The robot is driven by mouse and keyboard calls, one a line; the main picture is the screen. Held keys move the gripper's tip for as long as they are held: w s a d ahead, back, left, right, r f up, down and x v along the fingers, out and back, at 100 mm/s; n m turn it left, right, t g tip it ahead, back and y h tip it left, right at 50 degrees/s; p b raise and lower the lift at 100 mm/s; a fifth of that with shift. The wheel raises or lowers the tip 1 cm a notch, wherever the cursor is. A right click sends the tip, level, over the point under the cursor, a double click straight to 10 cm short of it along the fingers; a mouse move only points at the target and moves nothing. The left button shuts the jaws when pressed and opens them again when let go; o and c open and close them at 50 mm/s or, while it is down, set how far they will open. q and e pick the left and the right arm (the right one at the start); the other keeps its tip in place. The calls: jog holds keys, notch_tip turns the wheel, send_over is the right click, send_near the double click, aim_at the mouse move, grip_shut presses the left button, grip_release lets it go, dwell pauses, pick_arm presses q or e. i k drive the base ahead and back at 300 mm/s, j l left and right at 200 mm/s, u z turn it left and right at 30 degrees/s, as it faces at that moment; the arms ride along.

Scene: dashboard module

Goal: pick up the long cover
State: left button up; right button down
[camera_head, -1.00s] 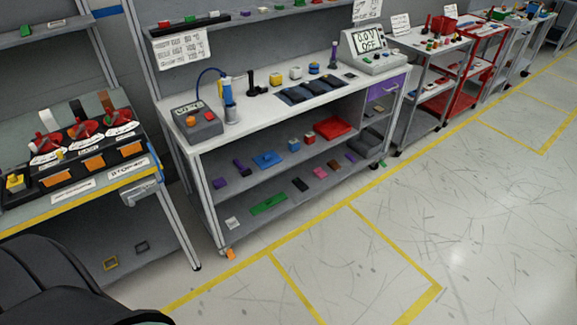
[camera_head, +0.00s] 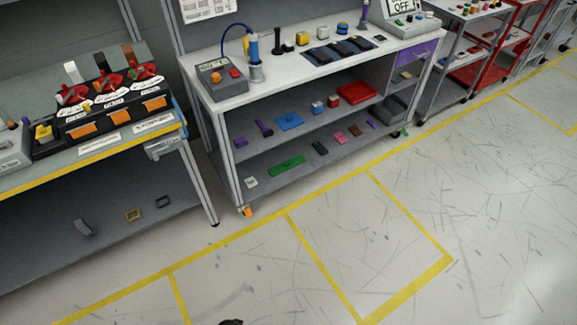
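I cannot tell for certain which piece is the long cover. A long flat green piece (camera_head: 287,165) lies on the lowest shelf of the white-topped bench (camera_head: 255,92). Several dark pieces lie on a dark mat (camera_head: 345,50) on that bench's top. Neither of my grippers is in view. A small dark shape shows at the bottom edge, too cut off to identify.
A bench (camera_head: 192,135) with red items and orange-fronted bins stands at the left. Carts stand at the back right. The yellow-lined floor (camera_head: 370,250) in front is clear.

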aim_at(274, 171)
jog(key=z, duration=3.9)
jog(key=u, duration=3.85)
jog(key=i+l+u, duration=0.1)
jog(key=i+l, duration=0.2)
jog(key=i+l+u, duration=0.1)
jog(key=i+l, duration=0.15)
jog(key=l, duration=0.2)
jog(key=i+l+u, duration=0.1)
jog(key=i+l, duration=0.2)
jog(key=i+l+u, duration=0.1)
jog(key=i+l, duration=0.15)
jog(key=l, duration=0.25)
jog(key=i+l+u, duration=0.1)
jog(key=i+l, duration=0.15)
jog(key=l, duration=0.15)
